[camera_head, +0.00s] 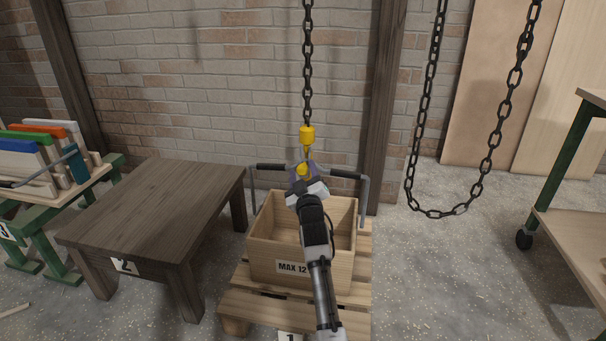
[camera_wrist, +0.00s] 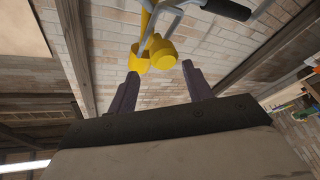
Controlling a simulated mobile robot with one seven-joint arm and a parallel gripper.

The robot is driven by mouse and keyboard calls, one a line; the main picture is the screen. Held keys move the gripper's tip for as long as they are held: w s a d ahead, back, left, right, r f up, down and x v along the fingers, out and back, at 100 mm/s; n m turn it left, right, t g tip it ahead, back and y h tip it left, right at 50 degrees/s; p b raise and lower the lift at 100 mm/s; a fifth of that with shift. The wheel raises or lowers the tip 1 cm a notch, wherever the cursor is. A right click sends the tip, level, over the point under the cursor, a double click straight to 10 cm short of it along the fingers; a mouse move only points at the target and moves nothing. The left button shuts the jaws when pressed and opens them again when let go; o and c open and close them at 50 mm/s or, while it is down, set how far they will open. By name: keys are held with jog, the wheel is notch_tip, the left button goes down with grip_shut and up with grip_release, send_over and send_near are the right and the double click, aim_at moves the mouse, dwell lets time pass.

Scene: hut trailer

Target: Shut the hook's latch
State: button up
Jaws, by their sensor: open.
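The yellow hook (camera_head: 303,168) hangs under a yellow block (camera_head: 307,135) on a dark chain, above the wooden crate. A grey handle bar (camera_head: 288,165) with black grips passes at the hook's height. In the wrist view the hook (camera_wrist: 160,52) shows just beyond my fingertips, with grey bars and a black grip (camera_wrist: 228,8) beside it. I cannot clearly make out the latch or its position. My gripper (camera_wrist: 160,70) is open, its two purple fingers spread below the hook with nothing held between them. In the head view my gripper (camera_head: 303,176) partly covers the hook's lower part.
The open crate (camera_head: 275,255) marked MAX 12 stands on a pallet (camera_head: 245,305) below. A dark wooden table (camera_head: 155,195) is at left, a green rack with boards (camera_head: 45,150) farther left. A slack chain loop (camera_head: 447,212) hangs at right, with clear floor beneath.

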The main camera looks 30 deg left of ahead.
notch_tip(320, 180, up, 20)
jog(key=p, duration=0.4)
jog(key=shift+s, duration=0.1)
dwell(0.4)
